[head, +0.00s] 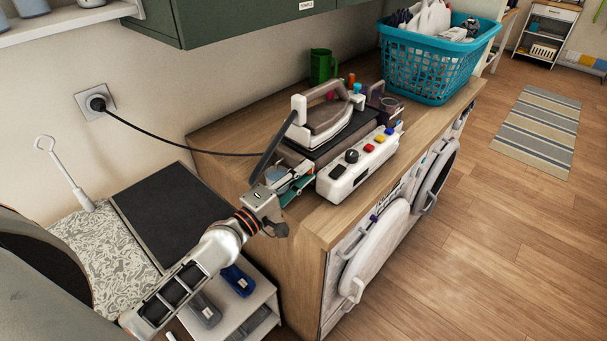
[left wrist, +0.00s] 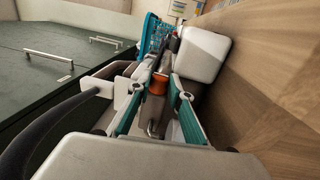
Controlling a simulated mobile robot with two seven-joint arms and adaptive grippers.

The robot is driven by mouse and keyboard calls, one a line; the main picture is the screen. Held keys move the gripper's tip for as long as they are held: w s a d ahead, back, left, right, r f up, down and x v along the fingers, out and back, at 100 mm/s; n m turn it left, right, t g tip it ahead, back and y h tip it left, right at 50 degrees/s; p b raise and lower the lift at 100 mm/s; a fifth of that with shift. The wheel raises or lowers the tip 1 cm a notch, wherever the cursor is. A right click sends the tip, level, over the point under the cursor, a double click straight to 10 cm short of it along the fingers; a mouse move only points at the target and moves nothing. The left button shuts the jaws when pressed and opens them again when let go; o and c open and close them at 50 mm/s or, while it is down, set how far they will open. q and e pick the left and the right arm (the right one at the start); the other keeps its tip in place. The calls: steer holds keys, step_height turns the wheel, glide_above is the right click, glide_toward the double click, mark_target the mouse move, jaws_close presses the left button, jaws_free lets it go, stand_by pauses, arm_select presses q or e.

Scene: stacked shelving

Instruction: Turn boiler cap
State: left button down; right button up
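The ironing station stands on the wooden counter, with a white control panel (head: 358,165) carrying a dark knob and coloured buttons. A steam iron (head: 330,118) rests on top. My left gripper (head: 298,183) is at the station's near left end, beside the panel. In the left wrist view its teal fingers (left wrist: 158,98) are apart, and an orange round cap (left wrist: 158,82) shows between them. I cannot tell whether either finger touches it. In the head view no cap shows at the gripper; the gripper may hide it. My right gripper is not in view.
A teal laundry basket (head: 436,62) and a green mug (head: 322,66) stand farther back on the counter. The iron's black cord runs to a wall socket (head: 96,103). Green cabinets (head: 235,18) hang above.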

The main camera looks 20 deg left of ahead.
arm_select(q)
steer(key=shift+w+d+r+g, duration=0.1)
steer(key=shift+d+r+g, duration=0.1)
steer(key=shift+r+g, duration=0.35)
steer(key=shift+y, duration=0.3)
steer(key=g, duration=0.2)
steer(key=shift+r+g+y, duration=0.15)
steer(key=shift+g+y, duration=0.2)
steer(key=shift+y, duration=0.05)
